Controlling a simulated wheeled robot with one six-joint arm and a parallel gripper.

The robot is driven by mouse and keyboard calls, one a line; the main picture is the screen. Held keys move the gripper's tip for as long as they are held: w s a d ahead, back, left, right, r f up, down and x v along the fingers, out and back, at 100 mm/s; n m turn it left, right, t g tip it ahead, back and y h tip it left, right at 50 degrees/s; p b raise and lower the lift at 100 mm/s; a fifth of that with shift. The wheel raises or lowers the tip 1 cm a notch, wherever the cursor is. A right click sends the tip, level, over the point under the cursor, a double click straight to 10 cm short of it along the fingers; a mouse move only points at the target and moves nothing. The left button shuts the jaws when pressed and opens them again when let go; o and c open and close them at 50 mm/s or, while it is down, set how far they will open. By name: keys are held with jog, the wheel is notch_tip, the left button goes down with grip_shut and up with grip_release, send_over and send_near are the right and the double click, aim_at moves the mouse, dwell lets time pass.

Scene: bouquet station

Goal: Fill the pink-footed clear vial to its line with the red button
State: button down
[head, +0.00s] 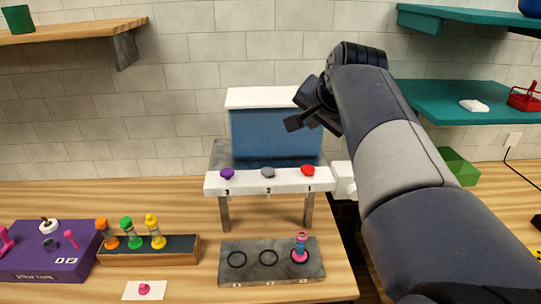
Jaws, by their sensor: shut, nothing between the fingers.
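The vial (301,247) stands upright in the rightmost ring of the grey plate (230,271), with pink at its foot, a bluish middle and a reddish top. Its line and liquid level are too small to read. The red button (308,170) is at the right end of the white bar, above the number 1 and roughly above the vial. My gripper (294,124) is shut and empty, above the red button and in front of the blue tank, apart from the button. My arm comes in from the right.
The bar also carries a grey button (268,172) and a purple button (227,173). A blue tank (265,135) stands behind it. Left are a rack (150,258) of coloured vials, a purple box (45,265) and a white card (131,294). Teal shelves (440,108) hang right.

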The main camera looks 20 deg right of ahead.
aim_at(309, 171)
jog(key=shift+f, duration=0.2)
notch_tip(309, 171, down, 8)
jog(key=b, duration=0.7)
jog(key=shift+f, duration=0.2)
jog(key=shift+f, duration=0.1)
dwell(1.7)
jog(key=shift+f+b, duration=0.35)
jog(key=shift+b, duration=0.15)
jog(key=shift+f+b, duration=0.45)
jog(key=shift+f, duration=0.15)
dwell(0.5)
jog(key=shift+r+p, duration=0.9)
jog(key=shift+r, duration=0.15)
jog(key=shift+r+p, duration=2.1)
jog(key=shift+r, duration=0.4)
